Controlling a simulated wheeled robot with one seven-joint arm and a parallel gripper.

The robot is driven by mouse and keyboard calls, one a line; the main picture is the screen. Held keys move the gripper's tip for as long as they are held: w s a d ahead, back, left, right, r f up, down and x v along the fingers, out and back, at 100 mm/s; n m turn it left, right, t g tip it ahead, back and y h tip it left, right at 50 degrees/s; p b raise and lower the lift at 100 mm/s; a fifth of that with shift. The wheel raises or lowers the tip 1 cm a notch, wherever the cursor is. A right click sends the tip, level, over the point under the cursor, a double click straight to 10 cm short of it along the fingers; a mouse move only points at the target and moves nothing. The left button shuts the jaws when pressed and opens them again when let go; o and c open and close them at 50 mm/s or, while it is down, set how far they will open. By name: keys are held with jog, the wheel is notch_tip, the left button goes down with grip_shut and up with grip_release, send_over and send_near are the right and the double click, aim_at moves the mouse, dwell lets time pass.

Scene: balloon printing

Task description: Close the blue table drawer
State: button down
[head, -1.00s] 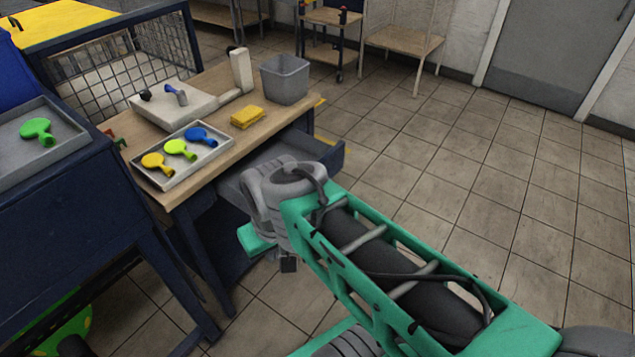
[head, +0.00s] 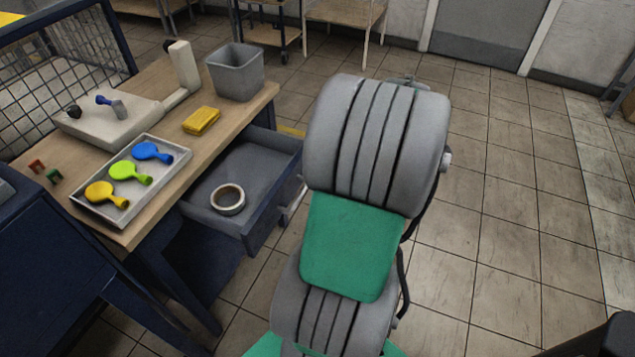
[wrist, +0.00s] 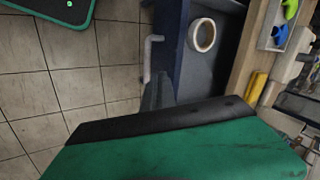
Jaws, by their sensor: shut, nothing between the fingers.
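The blue table drawer (head: 245,165) stands pulled out from under the wooden table (head: 222,130) in the head view. A roll of tape (head: 228,200) lies inside it. The wrist view shows the drawer's front panel (wrist: 174,45), a pale bar handle (wrist: 150,55) on its outer side, and the tape roll (wrist: 202,34). My gripper (wrist: 157,92) is shut and empty, close to the front panel and near one end of the handle. I cannot tell whether it touches. In the head view my arm hides the gripper.
A dark blue table (head: 50,250) stands at left. Tiled floor (head: 500,200) on the right is free.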

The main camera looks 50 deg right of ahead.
jog(key=s+d+f+m+t, duration=0.1)
jog(key=s+d+m+t, duration=0.15)
jog(key=s+d, duration=0.5)
jog(key=w+r+b+x, duration=0.1)
jog(key=x, duration=1.2)
jog(key=shift+w+d+m+b, duration=0.15)
jog(key=shift+w+m+b, duration=0.2)
jog(key=shift+w+f, duration=0.1)
